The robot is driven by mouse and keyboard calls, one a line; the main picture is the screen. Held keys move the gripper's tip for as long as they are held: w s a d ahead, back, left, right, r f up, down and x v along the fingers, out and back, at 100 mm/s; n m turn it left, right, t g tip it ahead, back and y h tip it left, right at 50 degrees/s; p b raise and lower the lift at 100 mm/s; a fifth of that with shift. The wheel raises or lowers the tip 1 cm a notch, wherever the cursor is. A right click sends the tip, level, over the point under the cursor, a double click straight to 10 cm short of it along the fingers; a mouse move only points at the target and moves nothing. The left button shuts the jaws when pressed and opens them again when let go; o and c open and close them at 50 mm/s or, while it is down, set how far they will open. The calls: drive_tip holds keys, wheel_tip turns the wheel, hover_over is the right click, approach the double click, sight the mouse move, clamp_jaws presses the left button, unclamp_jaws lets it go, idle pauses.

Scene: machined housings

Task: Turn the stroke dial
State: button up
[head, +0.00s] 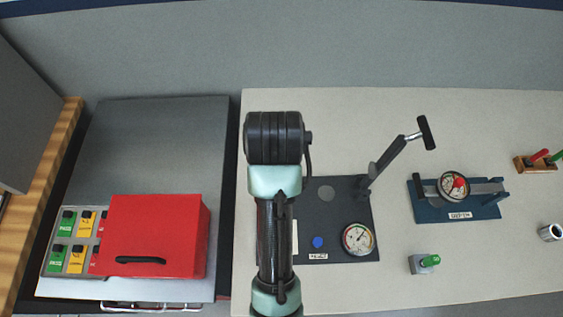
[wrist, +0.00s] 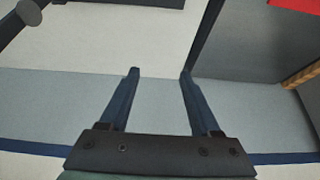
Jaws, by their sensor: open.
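Two round dials show in the head view; I cannot read their labels well enough to say which is the stroke dial. One white-faced dial (head: 359,239) is on the front right of a dark plate (head: 331,195). The other dial (head: 453,186), with a red centre, sits on a blue fixture (head: 482,210) further right. My gripper (wrist: 160,72) is open and empty in the wrist view, its two fingers apart over the pale bench edge and floor. Neither dial is between the fingers. In the head view my arm hides part of the dark plate, and the fingers cannot be made out.
A lever with a black T-handle (head: 426,133) rises from the dark plate. A green-topped block (head: 424,263) and a metal ring (head: 550,232) stand nearby. A red box (head: 155,238) and a button panel (head: 75,243) are left. The bench (head: 340,120) is clear at the back.

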drive_tip(key=s+f+g, duration=0.6)
drive_tip(key=s+f, duration=0.4)
drive_tip(key=s, duration=0.2)
drive_tip(key=f, duration=0.8)
drive_tip(key=f+p, duration=0.1)
drive_tip(key=f, duration=0.3)
drive_tip(key=shift+w+d+f, duration=0.1)
drive_tip(key=shift+w+d, duration=0.1)
drive_tip(key=shift+w, duration=0.15)
clamp_jaws()
